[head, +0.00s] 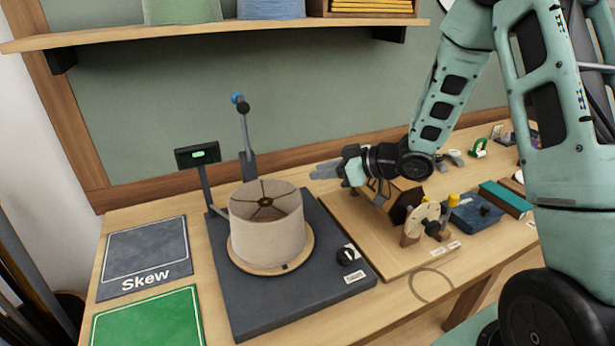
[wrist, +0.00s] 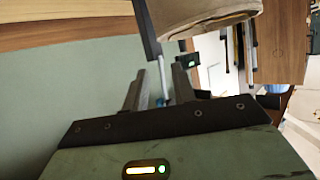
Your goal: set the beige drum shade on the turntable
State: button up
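The beige drum shade (head: 266,238) sits upright on the round wooden turntable (head: 252,268), which is on a dark base plate. The shade looks roughly centred, and its metal spider shows in the open top. My gripper (head: 322,170) is behind and to the right of the shade, apart from it, pointing left above the bench. In the wrist view the two fingers of my gripper (wrist: 158,85) stand apart with nothing held between them. Part of the shade (wrist: 205,18) shows at the top of that view, beyond the fingers.
A lever with a blue knob (head: 241,104) and a small display (head: 198,154) stand behind the turntable. A black knob (head: 345,256) is on the base plate. A grey "Skew" mat (head: 146,255) and green mat (head: 150,320) lie left. A wooden board (head: 385,250) with fixtures lies right.

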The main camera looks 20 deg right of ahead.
jog(key=s+a+r+g+h, duration=0.25)
jog(key=s+a+h, duration=0.3)
jog(key=a, duration=0.45)
jog(key=s+a+g+h, duration=0.1)
jog(key=s+a+g, duration=0.2)
jog(key=s, duration=1)
jog(key=s+a+r+g+h, duration=0.1)
jog(key=s+a+g+h, duration=0.1)
jog(key=s, duration=1.1)
jog(key=shift+s+a+g, duration=0.4)
jog(key=shift+a+g, duration=0.2)
jog(key=shift+g, duration=0.65)
jog(key=shift+r, duration=0.1)
jog(key=shift+w+f+b, duration=0.1)
jog(key=shift+f+b, duration=0.6)
jog(key=shift+b, duration=0.05)
